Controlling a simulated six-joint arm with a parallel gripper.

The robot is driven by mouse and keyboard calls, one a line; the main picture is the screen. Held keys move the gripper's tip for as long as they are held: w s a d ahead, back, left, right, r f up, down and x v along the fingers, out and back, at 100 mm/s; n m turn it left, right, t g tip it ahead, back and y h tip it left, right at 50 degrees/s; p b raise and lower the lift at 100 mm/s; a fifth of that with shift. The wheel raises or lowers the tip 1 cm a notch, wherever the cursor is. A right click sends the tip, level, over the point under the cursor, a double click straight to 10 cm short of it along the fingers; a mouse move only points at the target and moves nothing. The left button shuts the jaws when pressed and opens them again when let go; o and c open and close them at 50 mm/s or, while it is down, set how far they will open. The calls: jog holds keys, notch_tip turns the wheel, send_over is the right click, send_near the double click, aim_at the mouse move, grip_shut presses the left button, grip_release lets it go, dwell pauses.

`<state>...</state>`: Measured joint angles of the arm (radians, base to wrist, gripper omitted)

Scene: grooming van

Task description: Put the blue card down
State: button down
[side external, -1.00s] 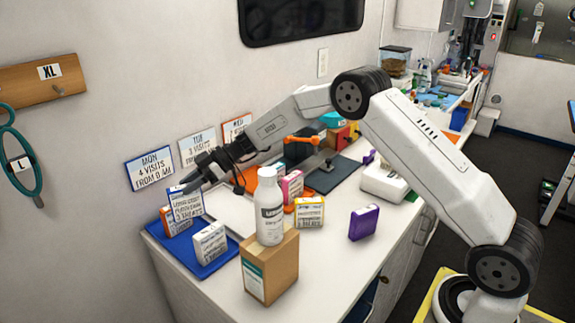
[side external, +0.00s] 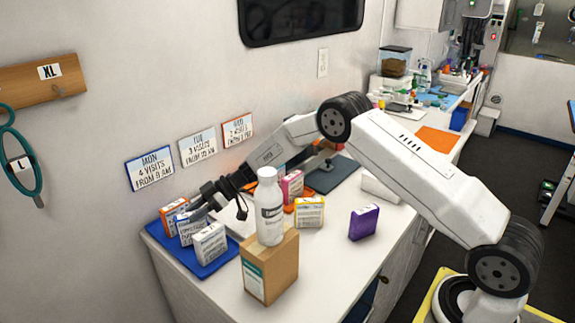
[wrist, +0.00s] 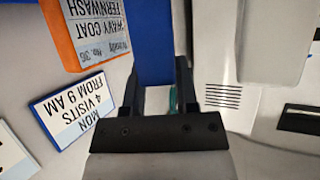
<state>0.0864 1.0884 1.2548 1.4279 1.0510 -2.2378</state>
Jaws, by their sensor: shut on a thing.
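My gripper (side external: 203,203) is low over the blue tray (side external: 205,268) at the counter's left end. It is shut on the blue card (side external: 187,230), a small white-and-blue carton with dark print. The card is upright, between an orange-and-white carton (side external: 172,213) and a white carton (side external: 210,244). In the wrist view, the card's blue edge (wrist: 153,40) shows between my fingers (wrist: 157,85). The orange carton (wrist: 85,40) is left of it and a pale carton (wrist: 227,45) is on the right. The card's underside is hidden, so I cannot tell whether it touches the tray.
A white bottle (side external: 269,210) stands on a brown box (side external: 270,270) right of the tray. Yellow (side external: 309,212), pink (side external: 292,186) and purple (side external: 364,222) cartons stand further right. The wall behind bears several signs, including a blue-edged one (side external: 150,169). The front right counter is clear.

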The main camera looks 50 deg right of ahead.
jog(key=shift+f, duration=0.25)
jog(key=shift+f, duration=0.15)
jog(key=shift+c, duration=1.8)
grip_release()
jog(key=shift+r, duration=0.2)
jog(key=v, duration=1.2)
